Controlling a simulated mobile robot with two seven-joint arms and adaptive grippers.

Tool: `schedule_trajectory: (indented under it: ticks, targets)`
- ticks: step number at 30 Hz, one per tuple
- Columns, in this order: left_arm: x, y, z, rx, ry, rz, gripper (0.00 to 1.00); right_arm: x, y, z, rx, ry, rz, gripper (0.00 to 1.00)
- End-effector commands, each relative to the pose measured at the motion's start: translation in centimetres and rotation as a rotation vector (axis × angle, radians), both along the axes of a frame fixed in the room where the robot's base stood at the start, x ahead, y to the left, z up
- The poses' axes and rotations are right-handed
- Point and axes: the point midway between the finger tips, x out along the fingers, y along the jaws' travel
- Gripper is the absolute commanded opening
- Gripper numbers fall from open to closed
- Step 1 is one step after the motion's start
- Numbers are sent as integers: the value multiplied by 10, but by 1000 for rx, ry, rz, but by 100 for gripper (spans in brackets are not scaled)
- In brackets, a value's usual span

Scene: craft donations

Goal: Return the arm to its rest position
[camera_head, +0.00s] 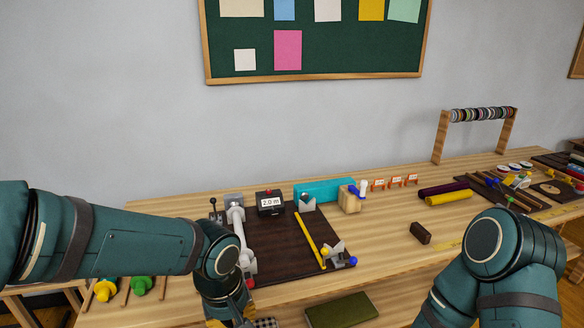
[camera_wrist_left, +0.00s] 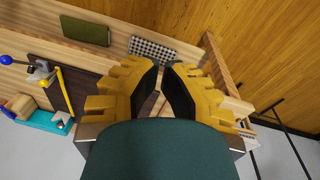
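My left arm (camera_head: 130,240) reaches in from the left in the head view and bends down in front of the table's near edge. My left gripper (camera_wrist_left: 161,72) shows in the left wrist view with yellow fingers and dark pads. A narrow gap shows between the pads, with nothing held in it. The gripper is only partly seen at the bottom of the head view. My right arm (camera_head: 500,260) is folded at the lower right of the head view, and its gripper is out of view.
The wooden table (camera_head: 380,265) carries a dark board (camera_head: 285,250) with tools, a teal block (camera_head: 322,190), a brown block (camera_head: 420,232) and a spool rack (camera_head: 440,140). A green book (camera_head: 342,309) and a checkered item (camera_wrist_left: 152,50) lie lower, near the table's front.

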Motion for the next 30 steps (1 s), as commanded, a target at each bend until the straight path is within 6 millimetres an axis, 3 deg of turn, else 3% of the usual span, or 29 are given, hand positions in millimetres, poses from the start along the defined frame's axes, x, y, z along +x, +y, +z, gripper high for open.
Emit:
schedule_trajectory:
  ticks: [1, 8, 15, 18, 24, 30]
  targets:
    - [-1, -2, -22, -18, 26, -25, 0, 0, 0, 0, 0, -1, 0, 93]
    - [-5, -16, -106, -142, 45, -156, 0, 1, 0, 0, 0, -2, -1, 93]
    - [-35, -18, -212, -267, 2, -247, 0, 1, 0, 0, 0, -1, 0, 93]
    - [-50, -15, -243, -280, -32, -266, 0, 1, 0, 0, 0, -1, 0, 93]
    - [-69, -8, -273, -266, -78, -287, 0, 0, 0, 0, 0, -1, 0, 93]
    - [-71, -7, -277, -261, -89, -294, 0, 1, 0, 0, 0, -1, 0, 93]
